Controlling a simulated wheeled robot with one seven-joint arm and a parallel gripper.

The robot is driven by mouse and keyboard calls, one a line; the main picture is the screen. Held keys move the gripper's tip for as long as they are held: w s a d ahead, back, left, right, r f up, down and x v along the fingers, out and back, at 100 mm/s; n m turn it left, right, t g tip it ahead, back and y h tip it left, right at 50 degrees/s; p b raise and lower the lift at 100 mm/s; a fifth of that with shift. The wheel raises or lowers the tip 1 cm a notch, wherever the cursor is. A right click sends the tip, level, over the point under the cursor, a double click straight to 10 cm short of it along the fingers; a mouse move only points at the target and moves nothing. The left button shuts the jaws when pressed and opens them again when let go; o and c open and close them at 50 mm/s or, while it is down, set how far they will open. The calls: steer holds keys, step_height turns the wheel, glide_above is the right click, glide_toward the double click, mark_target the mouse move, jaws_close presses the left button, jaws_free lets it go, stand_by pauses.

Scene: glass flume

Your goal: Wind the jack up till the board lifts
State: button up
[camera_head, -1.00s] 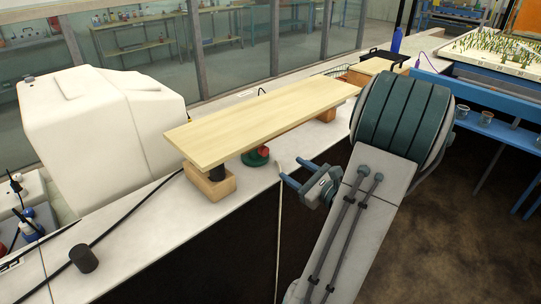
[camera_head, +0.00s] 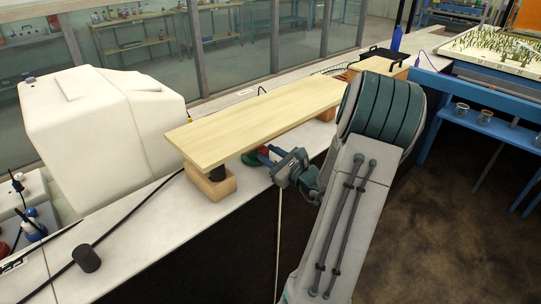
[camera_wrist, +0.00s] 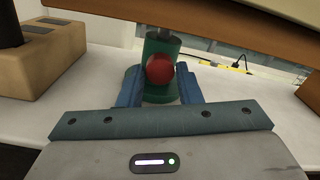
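The pale wooden board (camera_head: 255,122) lies over two wooden blocks, the near-left one (camera_head: 210,182) carrying a short dark post. The green jack (camera_head: 250,158) stands on the white bench under the board; its green body (camera_wrist: 160,46) and red knob (camera_wrist: 160,70) show in the wrist view. My gripper (camera_head: 273,158) is at the jack, beside the board's front edge. In the wrist view, its blue fingers (camera_wrist: 160,88) stand apart on either side of the red knob, with slim gaps visible. Whether the jack's grey top touches the board I cannot tell.
A bulky white tank (camera_head: 100,125) stands left of the board. A black cable and a small dark cylinder (camera_head: 86,258) lie on the near bench top. Another wooden block (camera_head: 327,115) supports the far end of the board. Open floor lies to the right.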

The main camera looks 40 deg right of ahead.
steer(key=c, duration=0.4)
steer(key=shift+c, duration=0.2)
steer(key=m+p, duration=0.4)
steer(key=m, duration=0.1)
steer(key=shift+r, duration=0.2)
steer(key=shift+f+m+p, duration=0.15)
steer(key=shift+m+p, duration=1.6)
steer(key=shift+m, duration=0.65)
steer(key=o, duration=1)
steer(key=shift+s, duration=0.1)
